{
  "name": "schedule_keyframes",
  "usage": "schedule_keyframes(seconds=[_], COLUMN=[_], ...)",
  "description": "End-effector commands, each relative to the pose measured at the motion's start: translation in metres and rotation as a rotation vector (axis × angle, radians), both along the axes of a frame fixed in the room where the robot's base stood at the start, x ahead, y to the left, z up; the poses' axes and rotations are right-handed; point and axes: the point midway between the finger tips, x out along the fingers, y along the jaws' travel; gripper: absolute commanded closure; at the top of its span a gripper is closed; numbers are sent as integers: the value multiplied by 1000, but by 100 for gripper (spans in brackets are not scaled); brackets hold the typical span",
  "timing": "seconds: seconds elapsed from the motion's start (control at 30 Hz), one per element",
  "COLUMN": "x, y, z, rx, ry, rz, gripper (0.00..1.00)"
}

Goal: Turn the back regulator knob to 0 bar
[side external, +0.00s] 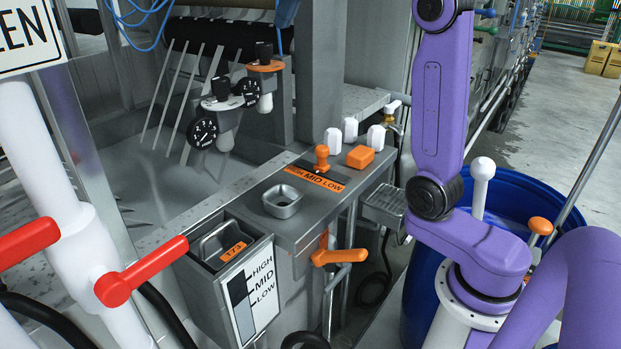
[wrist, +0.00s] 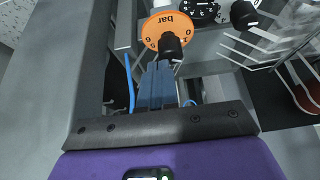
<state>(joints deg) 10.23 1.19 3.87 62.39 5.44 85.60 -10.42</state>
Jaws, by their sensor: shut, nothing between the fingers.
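Two regulators with black knobs show in the side view. The farther one has an orange dial plate (side external: 266,66) with a black knob (side external: 264,51) on top. The nearer one has a white plate (side external: 222,104) and black knob (side external: 221,88). In the wrist view the orange dial (wrist: 167,26), marked "bar", is at top centre, its black knob (wrist: 170,46) pointing towards me. My gripper (wrist: 158,68) is shut and empty, its fingertips just below that knob in the picture; I cannot tell whether they touch. The knob's setting is not readable.
Black gauges (side external: 203,132) hang beside the regulators. The other knob (wrist: 243,15) is at upper right in the wrist view. Slanted metal rods (side external: 180,85) stand behind. A steel counter (side external: 300,222) with orange fittings and a blue drum (side external: 510,200) are to the right.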

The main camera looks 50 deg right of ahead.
Motion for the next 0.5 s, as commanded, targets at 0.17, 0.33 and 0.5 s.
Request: schedule_keyframes(seconds=[0.17, 0.33, 0.5], x=[0, 0, 0], y=[0, 0, 0], z=[14, 17, 17], rx=[0, 0, 0], ry=[-1, 0, 0], rz=[1, 1, 1], gripper=[100, 100, 100])
